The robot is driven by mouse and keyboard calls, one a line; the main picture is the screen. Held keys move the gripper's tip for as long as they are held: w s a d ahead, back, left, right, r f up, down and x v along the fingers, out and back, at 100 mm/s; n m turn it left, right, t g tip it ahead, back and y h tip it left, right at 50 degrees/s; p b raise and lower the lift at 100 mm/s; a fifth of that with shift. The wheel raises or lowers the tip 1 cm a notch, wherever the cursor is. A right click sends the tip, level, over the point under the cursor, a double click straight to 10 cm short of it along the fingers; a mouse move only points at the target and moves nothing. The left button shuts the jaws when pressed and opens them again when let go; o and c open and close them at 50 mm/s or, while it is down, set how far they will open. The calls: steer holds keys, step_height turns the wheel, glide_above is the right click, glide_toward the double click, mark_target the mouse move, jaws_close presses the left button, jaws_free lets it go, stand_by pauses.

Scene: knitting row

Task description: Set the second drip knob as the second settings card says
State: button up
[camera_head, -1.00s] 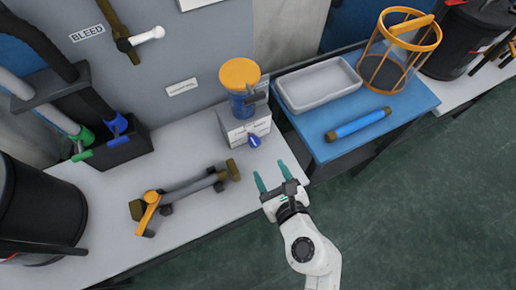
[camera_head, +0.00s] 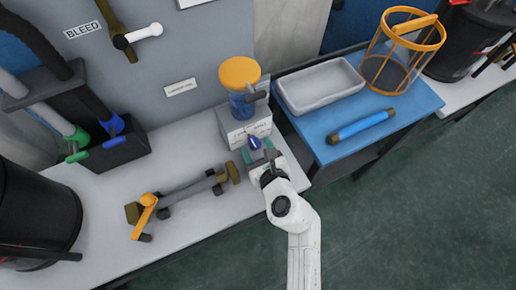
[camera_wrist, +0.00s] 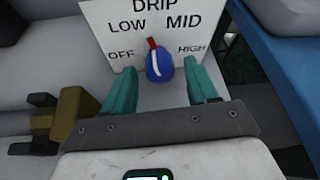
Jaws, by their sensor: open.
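A blue drip knob (camera_wrist: 159,66) sits on the front of a white panel (camera_wrist: 118,48) marked DRIP, OFF, LOW, MID and HIGH. Its white pointer line with a red tip points up, a little left, between LOW and MID. In the head view the knob (camera_head: 254,143) is on a pale box under an orange-topped blue cup (camera_head: 240,84). My gripper (camera_wrist: 160,84) is open, its teal fingers on either side of the knob, with gaps visible. It also shows in the head view (camera_head: 258,156). No readable settings card shows; a small wall plate (camera_head: 181,87) is too small to read.
A valve assembly with an orange handle (camera_head: 146,209) lies on the grey bench to the left. A blue table at right holds a grey tray (camera_head: 318,84), an orange cage basket (camera_head: 401,50) and a blue cylinder (camera_head: 361,126).

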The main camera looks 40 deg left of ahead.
steer(key=c, duration=1)
steer(key=shift+c, duration=0.2)
steer(key=shift+r+m+p, duration=0.1)
steer(key=shift+m+p, duration=0.2)
steer(key=shift+p, duration=0.1)
steer(key=shift+w+d+r+m+g+y+p, duration=0.1)
steer(key=shift+w+m+g+y+p, duration=0.15)
steer(key=shift+m+g+p, duration=0.65)
steer(key=m, duration=0.1)
steer(key=m+g+y+p, duration=0.1)
steer(key=m+g, duration=0.1)
steer(key=m, duration=0.1)
steer(key=shift+f+y+p, duration=0.25)
steer(key=shift+p, duration=0.1)
steer(key=o, duration=1)
